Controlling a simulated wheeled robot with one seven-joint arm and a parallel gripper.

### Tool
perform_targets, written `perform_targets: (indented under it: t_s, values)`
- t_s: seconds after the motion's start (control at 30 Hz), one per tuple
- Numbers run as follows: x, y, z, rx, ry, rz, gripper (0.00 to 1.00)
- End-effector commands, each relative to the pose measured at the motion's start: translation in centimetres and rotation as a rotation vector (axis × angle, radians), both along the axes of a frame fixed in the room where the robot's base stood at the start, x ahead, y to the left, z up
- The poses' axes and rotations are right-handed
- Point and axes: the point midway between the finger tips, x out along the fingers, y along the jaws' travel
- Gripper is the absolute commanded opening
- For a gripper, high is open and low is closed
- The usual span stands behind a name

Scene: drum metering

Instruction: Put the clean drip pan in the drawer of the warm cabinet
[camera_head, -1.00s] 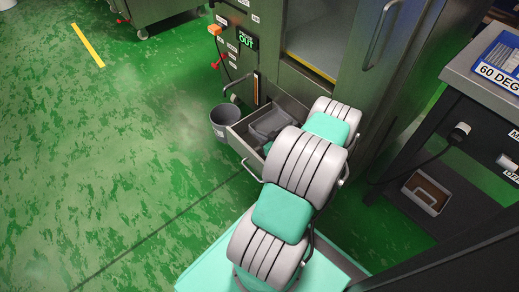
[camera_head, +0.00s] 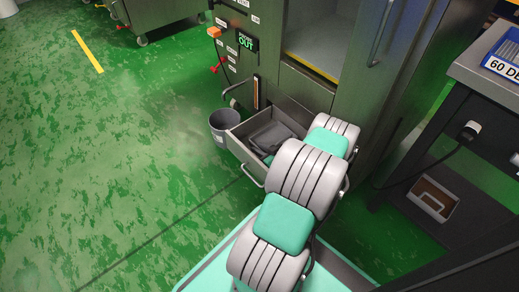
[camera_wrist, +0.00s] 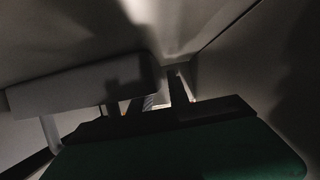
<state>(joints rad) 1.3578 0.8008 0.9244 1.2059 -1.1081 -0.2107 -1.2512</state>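The warm cabinet (camera_head: 310,92) is dark green-grey, with its drawer (camera_head: 247,160) pulled out low at its front. A dark grey pan (camera_head: 268,137), which looks like the drip pan, is inside the drawer's walls. I cannot tell whether it rests flat on the drawer floor. My arm reaches over the drawer's right side, and my gripper is hidden behind it in the head view. The wrist view is very dark. It shows dark finger-like parts of my gripper (camera_wrist: 152,103) and a grey bar at left. Whether the fingers touch the pan is unclear.
A grey bucket (camera_head: 225,124) stands on the floor against the drawer's left side. A dark bench (camera_head: 470,85) with a blue tray (camera_head: 506,55) stands at the right. The green floor to the left is open. A wheeled cart (camera_head: 158,14) is at the back.

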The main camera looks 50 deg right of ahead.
Motion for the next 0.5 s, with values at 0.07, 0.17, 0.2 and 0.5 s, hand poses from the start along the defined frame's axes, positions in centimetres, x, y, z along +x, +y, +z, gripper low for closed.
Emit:
perform_targets:
  t_s: [0.07, 0.17, 0.2, 0.5]
  values:
    - [0.0, 0.0, 0.0, 0.000, 0.000, 0.000, 0.25]
    - [0.0, 0.0, 0.0, 0.000, 0.000, 0.000, 0.25]
    - [0.0, 0.0, 0.0, 0.000, 0.000, 0.000, 0.25]
    - [-3.4, 0.2, 2.1, 0.002, 0.000, -0.006, 0.25]
